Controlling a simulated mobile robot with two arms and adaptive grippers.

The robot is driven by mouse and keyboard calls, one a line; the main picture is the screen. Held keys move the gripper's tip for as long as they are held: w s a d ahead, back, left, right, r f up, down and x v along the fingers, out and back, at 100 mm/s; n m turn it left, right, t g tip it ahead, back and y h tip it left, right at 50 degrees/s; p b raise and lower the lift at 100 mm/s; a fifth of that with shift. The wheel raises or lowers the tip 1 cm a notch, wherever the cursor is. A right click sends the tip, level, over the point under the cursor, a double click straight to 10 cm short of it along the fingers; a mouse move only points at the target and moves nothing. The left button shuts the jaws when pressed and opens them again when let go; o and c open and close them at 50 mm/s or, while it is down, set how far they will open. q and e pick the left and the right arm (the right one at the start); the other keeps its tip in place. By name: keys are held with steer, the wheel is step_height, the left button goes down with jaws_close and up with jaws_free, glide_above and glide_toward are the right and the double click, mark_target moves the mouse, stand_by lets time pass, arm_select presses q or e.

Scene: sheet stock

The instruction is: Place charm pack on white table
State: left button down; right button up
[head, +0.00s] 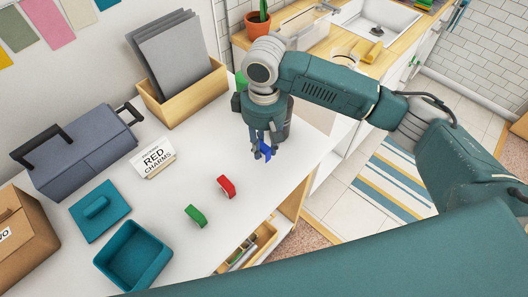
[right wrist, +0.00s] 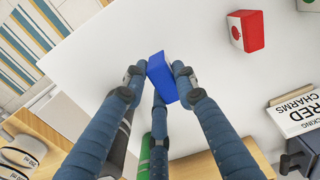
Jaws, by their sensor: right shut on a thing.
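My right gripper (head: 262,143) points down over the right part of the white table (head: 205,150), its fingers closed on a small blue charm pack (head: 266,152). In the right wrist view the blue pack (right wrist: 162,78) sits tilted between the fingertips (right wrist: 160,72). It seems held a little above the table; the exact gap cannot be told. A red charm pack (head: 226,186) and a green one (head: 195,215) stand on the table, nearer the front. The red pack (right wrist: 246,30) also shows in the right wrist view. My left gripper is out of view.
A "RED CHARMS" sign (head: 154,158), an open teal box (head: 133,258), its lid (head: 99,211) and a grey-blue toolbox (head: 85,150) occupy the left. A wooden holder with grey sheets (head: 184,93) stands behind. An open drawer (head: 255,247) juts from the front. Bare tabletop surrounds the gripper.

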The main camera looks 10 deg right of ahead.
mark_target(264, 153)
steer(key=shift+f+p, duration=0.3)
steer(key=shift+f, duration=1.95)
steer(key=o, duration=0.9)
steer(key=shift+f, duration=0.1)
steer(key=shift+r, duration=0.5)
step_height(264, 153, up, 11)
steer(key=shift+r+b, duration=0.15)
steer(key=shift+b, duration=1.1)
